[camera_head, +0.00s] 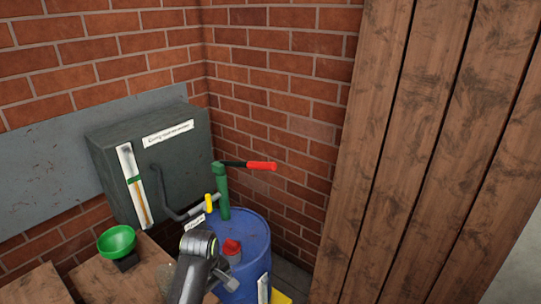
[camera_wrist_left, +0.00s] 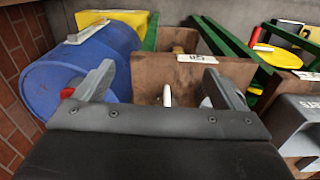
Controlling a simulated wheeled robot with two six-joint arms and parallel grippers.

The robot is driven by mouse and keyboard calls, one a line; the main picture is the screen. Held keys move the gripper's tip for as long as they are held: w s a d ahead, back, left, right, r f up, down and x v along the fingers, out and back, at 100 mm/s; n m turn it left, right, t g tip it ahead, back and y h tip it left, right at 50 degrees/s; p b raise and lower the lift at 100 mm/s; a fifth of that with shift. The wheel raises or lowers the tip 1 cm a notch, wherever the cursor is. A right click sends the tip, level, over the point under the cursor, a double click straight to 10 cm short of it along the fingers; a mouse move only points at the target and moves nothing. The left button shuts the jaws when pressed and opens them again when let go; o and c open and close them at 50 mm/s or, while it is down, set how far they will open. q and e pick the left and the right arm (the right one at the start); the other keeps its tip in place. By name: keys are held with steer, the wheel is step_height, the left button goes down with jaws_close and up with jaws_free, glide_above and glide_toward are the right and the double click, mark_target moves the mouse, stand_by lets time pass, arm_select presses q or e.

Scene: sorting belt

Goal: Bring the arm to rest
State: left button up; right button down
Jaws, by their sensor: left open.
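My left gripper (camera_wrist_left: 162,82) is open in the left wrist view, its two fingers wide apart with nothing held between them. Beyond the fingers is a brown wooden box (camera_wrist_left: 237,70) with a white label, and a small white upright object (camera_wrist_left: 167,95) shows in the gap. In the head view a dark arm link of mine stands at the bottom, in front of a blue barrel (camera_head: 255,240); I cannot make out its fingertips there. My right gripper is in neither view.
The barrel carries a green hand pump (camera_head: 223,190) with a red-ended handle and a red cap (camera_head: 232,247). A grey wall box (camera_head: 110,160) and green funnel (camera_head: 117,241) are at left. Wooden planks (camera_head: 420,150) stand at right. A grey bin (camera_wrist_left: 296,120) is beside the gripper.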

arm_select(q)
steer(key=s+a+f+m+b, duration=0.1)
steer(key=s+a+f+m, duration=0.2)
steer(key=f, duration=0.7)
steer(key=s+a+f+b, duration=0.1)
steer(key=s+a+f, duration=0.1)
steer(key=s+f, duration=0.6)
steer(key=s+a+f+m+b, duration=0.1)
steer(key=s+a+f+m, duration=0.15)
steer(key=f, duration=1.05)
steer(key=s+a+f+m, duration=0.1)
steer(key=s+f, duration=0.4)
steer(key=s, duration=0.5)
steer(key=s+a+f+m+b, duration=0.1)
steer(key=s+a+f, duration=0.3)
steer(key=s, duration=0.6)
steer(key=s+a+f+m+y, duration=0.1)
steer(key=s+f, duration=0.4)
steer(key=s, duration=0.5)
steer(key=shift+a+f+m+t, duration=0.35)
steer(key=shift+a+m, duration=0.2)
steer(key=shift+a, duration=0.45)
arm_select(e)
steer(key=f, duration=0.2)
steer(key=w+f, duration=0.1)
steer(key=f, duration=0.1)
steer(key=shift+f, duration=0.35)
